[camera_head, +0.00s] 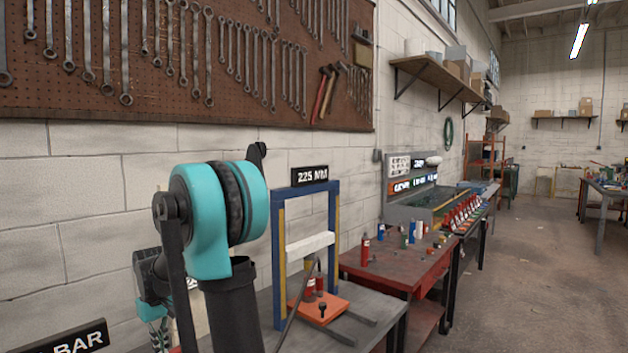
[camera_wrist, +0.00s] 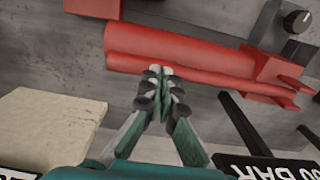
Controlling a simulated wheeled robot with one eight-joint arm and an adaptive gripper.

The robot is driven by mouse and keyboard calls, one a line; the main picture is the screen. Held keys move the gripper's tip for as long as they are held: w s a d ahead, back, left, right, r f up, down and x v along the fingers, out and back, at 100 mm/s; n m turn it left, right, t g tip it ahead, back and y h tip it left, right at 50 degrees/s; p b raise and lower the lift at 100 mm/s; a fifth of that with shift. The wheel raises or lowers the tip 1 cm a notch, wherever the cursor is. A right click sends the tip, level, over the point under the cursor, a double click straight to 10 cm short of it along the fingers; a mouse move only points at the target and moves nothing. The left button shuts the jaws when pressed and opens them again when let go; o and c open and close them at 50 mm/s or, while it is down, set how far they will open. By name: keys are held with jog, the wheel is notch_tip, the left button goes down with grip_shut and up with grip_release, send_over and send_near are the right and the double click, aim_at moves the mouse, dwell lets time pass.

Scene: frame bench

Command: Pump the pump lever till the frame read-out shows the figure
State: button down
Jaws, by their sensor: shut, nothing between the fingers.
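The blue frame (camera_head: 278,265) stands on the grey bench, with its read-out (camera_head: 310,176) showing what looks like "225 MM". A pale crossbar (camera_head: 309,245) spans the frame. In the wrist view a red cylinder (camera_wrist: 180,48) lies with a thinner red bar (camera_wrist: 215,82) alongside it; this looks like the pump and its lever, though I cannot be sure. My gripper (camera_wrist: 161,76) is shut and empty, its tips overlapping the thinner red bar in the picture. Contact is unclear. In the head view my gripper (camera_head: 156,335) is partly hidden at the lower left.
A "BAR" sign (camera_head: 78,339) is at lower left; its figure is cut off. An orange plate (camera_head: 337,304) sits at the frame's foot. The wrist view shows a pale block (camera_wrist: 50,125), dark bars (camera_wrist: 242,125) and a knob (camera_wrist: 296,20). A red table (camera_head: 385,262) stands beyond.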

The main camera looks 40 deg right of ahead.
jog(key=shift+f, duration=0.5)
notch_tip(320, 180, up, 8)
jog(key=shift+r, duration=0.2)
dwell(0.8)
jog(key=shift+f, duration=4.25)
notch_tip(320, 180, up, 8)
jog(key=shift+r, duration=0.25)
jog(key=shift+f, duration=0.1)
